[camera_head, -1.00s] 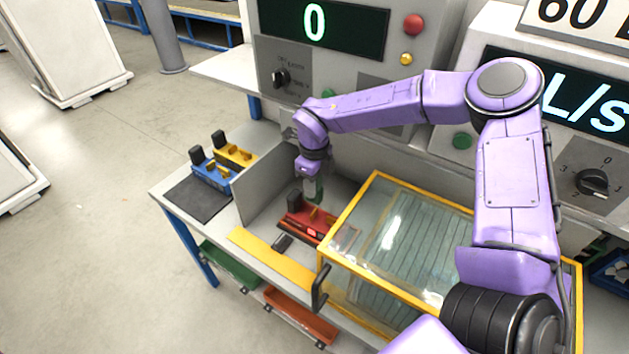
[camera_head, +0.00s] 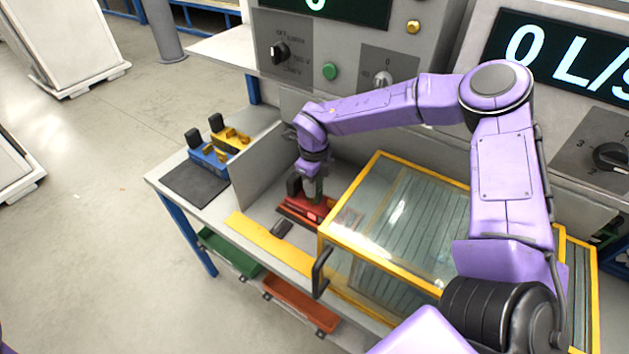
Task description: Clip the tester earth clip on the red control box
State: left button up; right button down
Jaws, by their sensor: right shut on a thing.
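The red control box (camera_head: 300,209) sits in the bay of the bench, left of the glass-and-yellow-framed cover, with a black upright part at its left end. My right gripper (camera_head: 317,192) points down at the top of the box, shut on a small dark greenish thing. That looks like the tester earth clip, though it is small and mostly hidden by the gripper. I cannot tell whether the clip touches the box. My left gripper is out of view.
A yellow-framed glass cover (camera_head: 352,238) with a black handle stands close right of the box. A grey partition (camera_head: 255,170) stands to its left. Blue (camera_head: 209,156) and yellow (camera_head: 232,139) boxes stand beyond it. A yellow strip (camera_head: 268,251) edges the bay's front.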

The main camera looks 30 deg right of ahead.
jog(key=shift+f, duration=0.35)
jog(key=c, duration=0.7)
grip_release()
jog(key=shift+r, duration=0.15)
notch_tip(320, 180, up, 10)
jog(key=shift+r+b, duration=0.2)
jog(key=shift+b, duration=0.85)
jog(key=shift+f, duration=0.15)
